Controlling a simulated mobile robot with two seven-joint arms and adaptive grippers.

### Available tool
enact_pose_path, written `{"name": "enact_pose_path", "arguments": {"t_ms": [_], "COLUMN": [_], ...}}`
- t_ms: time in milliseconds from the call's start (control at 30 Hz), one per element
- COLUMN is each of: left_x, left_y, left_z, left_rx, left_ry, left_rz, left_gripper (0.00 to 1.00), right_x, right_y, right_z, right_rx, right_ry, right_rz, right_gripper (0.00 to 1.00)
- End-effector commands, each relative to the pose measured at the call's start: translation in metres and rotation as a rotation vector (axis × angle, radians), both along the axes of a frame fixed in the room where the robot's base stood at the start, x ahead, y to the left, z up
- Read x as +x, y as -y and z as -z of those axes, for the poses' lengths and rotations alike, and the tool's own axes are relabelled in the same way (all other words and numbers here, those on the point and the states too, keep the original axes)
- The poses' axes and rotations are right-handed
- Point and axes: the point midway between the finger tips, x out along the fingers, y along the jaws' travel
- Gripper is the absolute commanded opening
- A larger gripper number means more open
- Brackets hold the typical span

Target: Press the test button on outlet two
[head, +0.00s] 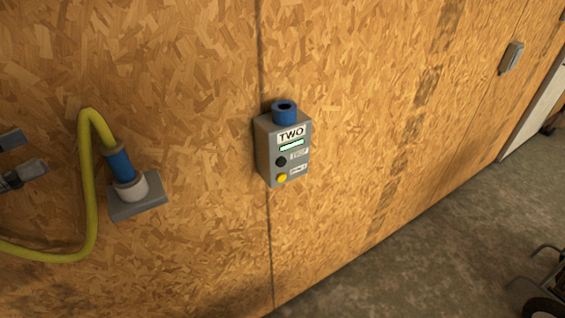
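Outlet two (265,150) is a grey box on the wooden wall, marked TWO, with a blue round socket (285,112) on top. Its front has a lit green strip (291,146), a black button (281,161) and a yellow button (282,178). The small labels beside the buttons are too small to read, so I cannot tell which one is test. My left gripper (34,152) is at the left edge, its two fingers apart with nothing between them. It is well left of the outlet and touches neither button. My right gripper is not in view.
A yellow hose or cable (87,190) with a blue plug (120,166) joins a grey wall mount (140,207) between my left gripper and the outlet. A small grey box (511,57) is on the wall far right. Concrete floor (420,270) lies lower right, with a wheeled item (545,307) at the corner.

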Motion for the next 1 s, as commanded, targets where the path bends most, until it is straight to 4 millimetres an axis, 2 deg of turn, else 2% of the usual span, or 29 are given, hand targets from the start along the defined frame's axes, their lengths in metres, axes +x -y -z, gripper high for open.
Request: {"name": "enact_pose_path", "arguments": {"t_ms": [33,167,1000], "left_x": [0.0,0.0,0.0], "left_y": [0.0,0.0,0.0], "left_z": [0.0,0.0,0.0], "left_rx": [0.0,0.0,0.0], "left_ry": [0.0,0.0,0.0], "left_rz": [0.0,0.0,0.0], "left_gripper": [0.16,0.0,0.0], "right_x": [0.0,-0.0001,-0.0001], "right_y": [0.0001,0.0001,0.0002], "right_z": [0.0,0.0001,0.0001], "right_rx": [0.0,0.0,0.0], "right_ry": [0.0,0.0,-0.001], "right_rz": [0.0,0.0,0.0], "right_gripper": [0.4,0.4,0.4]}}
